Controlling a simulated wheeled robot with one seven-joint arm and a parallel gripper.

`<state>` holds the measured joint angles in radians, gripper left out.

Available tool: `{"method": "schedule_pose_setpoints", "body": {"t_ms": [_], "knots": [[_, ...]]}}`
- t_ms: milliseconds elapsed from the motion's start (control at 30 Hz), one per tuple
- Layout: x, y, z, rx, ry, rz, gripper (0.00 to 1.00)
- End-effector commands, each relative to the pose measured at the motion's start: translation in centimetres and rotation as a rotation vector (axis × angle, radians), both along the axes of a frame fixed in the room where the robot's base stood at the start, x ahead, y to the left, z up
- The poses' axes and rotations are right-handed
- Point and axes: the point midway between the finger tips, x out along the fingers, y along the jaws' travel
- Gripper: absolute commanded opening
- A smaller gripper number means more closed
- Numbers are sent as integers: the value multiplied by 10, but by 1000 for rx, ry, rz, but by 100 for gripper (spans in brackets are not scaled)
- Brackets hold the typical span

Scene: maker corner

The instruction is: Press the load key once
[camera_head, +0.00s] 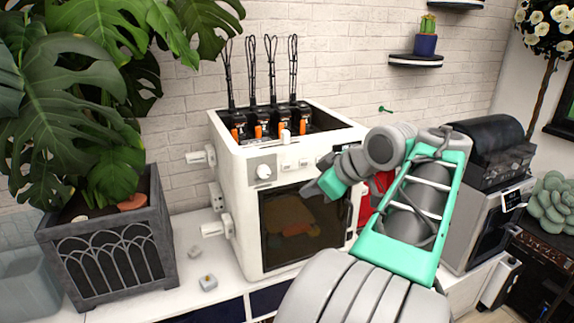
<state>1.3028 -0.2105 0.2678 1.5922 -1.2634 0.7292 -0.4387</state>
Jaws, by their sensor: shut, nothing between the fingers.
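A white box-shaped machine (243,215) with a dark front window stands on the white counter. Its upper front panel has a round knob (263,171) and small pale keys (295,164) to the right of it. The labels are too small to read, so I cannot tell which key is the load key. My gripper (309,190) is shut and empty, pointing left in front of the machine, below the keys in the picture. My forearm and wrist hide the machine's right front part and perhaps more of the panel. I cannot tell whether the gripper touches the machine.
A large leafy plant in a grey planter (115,250) stands to the left. Small blocks (207,283) lie on the counter (180,300). A red object (378,190) is partly hidden behind my arm. A dark-topped appliance (490,150) stands to the right.

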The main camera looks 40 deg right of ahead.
Motion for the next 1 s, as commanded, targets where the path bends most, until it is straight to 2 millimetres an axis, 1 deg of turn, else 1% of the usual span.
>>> {"method": "schedule_pose_setpoints", "body": {"t_ms": [267, 433, 567, 800, 1000], "knots": [[-2, -1, 1, -4, -3, 3, 0], [4, -3, 1, -3, -2, 4, 0], [19, -7, 1, -2, -2, 6, 0], [54, -16, 2, -2, -2, 6, 0], [76, -23, 2, -2, -2, 3, 0]]}}
